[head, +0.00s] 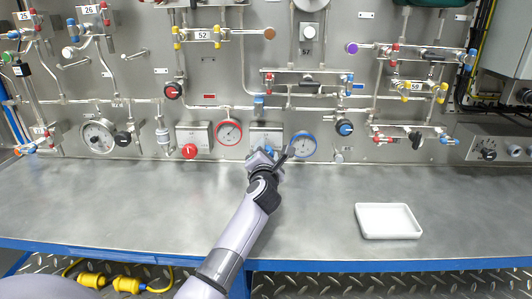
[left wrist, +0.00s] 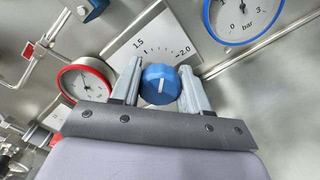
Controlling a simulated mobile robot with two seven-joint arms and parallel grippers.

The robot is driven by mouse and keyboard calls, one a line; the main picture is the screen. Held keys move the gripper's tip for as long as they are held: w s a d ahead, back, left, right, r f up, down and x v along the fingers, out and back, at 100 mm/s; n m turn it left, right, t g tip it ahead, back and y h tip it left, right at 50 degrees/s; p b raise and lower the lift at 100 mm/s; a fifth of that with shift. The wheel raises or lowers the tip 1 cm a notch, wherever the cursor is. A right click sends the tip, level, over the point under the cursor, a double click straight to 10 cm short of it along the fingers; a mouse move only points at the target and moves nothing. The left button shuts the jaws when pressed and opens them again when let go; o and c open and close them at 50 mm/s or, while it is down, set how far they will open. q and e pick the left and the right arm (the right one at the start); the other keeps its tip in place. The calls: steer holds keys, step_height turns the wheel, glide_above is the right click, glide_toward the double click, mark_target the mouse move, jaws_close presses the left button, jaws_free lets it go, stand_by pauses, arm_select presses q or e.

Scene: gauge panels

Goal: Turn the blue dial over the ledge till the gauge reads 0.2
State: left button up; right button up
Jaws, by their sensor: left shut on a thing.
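The blue dial (left wrist: 160,84) sits on a pale plate (left wrist: 150,45) marked with ticks and numbers such as 1.5 and 2.0. Its white mark points up in the left wrist view. My left gripper (head: 270,154) is shut on the dial, with one finger on each side in the left wrist view (left wrist: 161,90). In the head view the gripper hides most of the dial (head: 269,149). The blue-rimmed gauge (head: 303,145) is just right of the dial. It is cut off at the top of the left wrist view (left wrist: 241,15), and its reading is unclear. My right gripper is out of view.
The steel ledge (head: 110,205) runs below the panel. A white tray (head: 388,235) lies on its right part. Left of the dial are a red-rimmed gauge (head: 229,132) and a red knob (head: 190,151).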

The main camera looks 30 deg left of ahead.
arm_select(q)
steer(key=shift+w+r, duration=0.1)
steer(key=shift+r, duration=0.2)
steer(key=o, duration=0.8)
steer(key=shift+o, duration=1.1)
steer(key=shift+f, duration=0.15)
steer(key=shift+s+d+f, duration=0.15)
steer(key=shift+s+d, duration=0.15)
steer(key=shift+s, duration=0.1)
steer(key=shift+v, duration=3.1)
steer(key=shift+s, duration=0.1)
